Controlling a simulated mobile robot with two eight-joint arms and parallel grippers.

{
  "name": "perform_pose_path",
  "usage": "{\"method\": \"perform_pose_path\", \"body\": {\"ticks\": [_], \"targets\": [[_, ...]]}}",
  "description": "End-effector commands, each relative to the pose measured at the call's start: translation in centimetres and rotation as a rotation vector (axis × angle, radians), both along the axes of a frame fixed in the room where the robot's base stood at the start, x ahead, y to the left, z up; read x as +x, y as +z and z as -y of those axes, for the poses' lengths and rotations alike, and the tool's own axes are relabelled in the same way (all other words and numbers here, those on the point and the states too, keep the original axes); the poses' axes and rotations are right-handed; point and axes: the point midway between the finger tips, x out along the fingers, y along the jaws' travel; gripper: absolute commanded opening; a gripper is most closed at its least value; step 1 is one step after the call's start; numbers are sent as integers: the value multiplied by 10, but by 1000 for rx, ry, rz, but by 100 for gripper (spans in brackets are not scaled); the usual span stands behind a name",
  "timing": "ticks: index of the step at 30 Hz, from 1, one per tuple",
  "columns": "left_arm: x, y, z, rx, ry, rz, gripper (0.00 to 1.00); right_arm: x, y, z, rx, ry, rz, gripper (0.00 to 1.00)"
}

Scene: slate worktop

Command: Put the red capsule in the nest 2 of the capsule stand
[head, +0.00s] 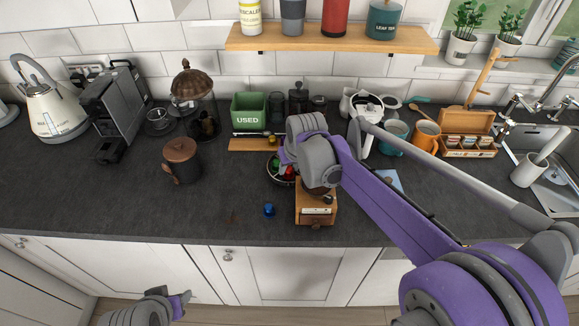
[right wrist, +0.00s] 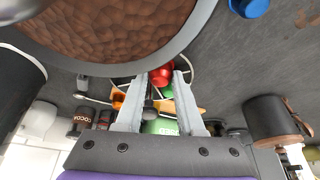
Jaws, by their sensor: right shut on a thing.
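The red capsule (right wrist: 162,74) shows between the fingertips of my right gripper (right wrist: 159,80) in the right wrist view, and the gripper is shut on it. In the head view, a red capsule (head: 290,173) shows at the wire bowl, beside my right gripper (head: 285,157). A green capsule (head: 276,168) is in the bowl too. A low wooden piece (head: 240,144) behind the bowl may be the capsule stand; my arm hides its right part, and its nests are not clear. My left gripper (head: 180,304) is low in front of the cabinets, its fingers unclear.
A wooden coffee grinder (head: 316,214) stands just in front of my right gripper. A blue capsule (head: 268,210) lies left of it. A dark lidded canister (head: 182,163) stands farther left. A green box (head: 249,110) stands at the back. The left front worktop is clear.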

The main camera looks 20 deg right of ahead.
Motion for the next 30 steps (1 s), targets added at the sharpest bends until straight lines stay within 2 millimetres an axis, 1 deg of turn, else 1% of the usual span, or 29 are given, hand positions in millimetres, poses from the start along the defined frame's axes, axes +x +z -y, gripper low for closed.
{"method": "perform_pose_path", "body": {"ticks": [11,14,15,19,20,27,30], "targets": [[-3,-9,0,0,0,-6,50,-1,-13,0,0,0,-2,0],[-3,-9,0,0,0,-6,50,-1,-13,0,1,0,-3,0],[-3,-9,0,0,0,-6,50,-1,-14,0,1,0,-4,41],[-3,-9,0,0,0,-6,50,-2,-15,0,1,0,-6,64],[-3,-10,0,0,0,-6,50,-2,-15,0,1,0,-6,68],[-3,-10,0,0,0,-7,50,-2,-15,1,0,-3,-7,68],[-3,-7,0,0,0,-5,50,-2,-12,2,-1,-4,-6,68]]}}
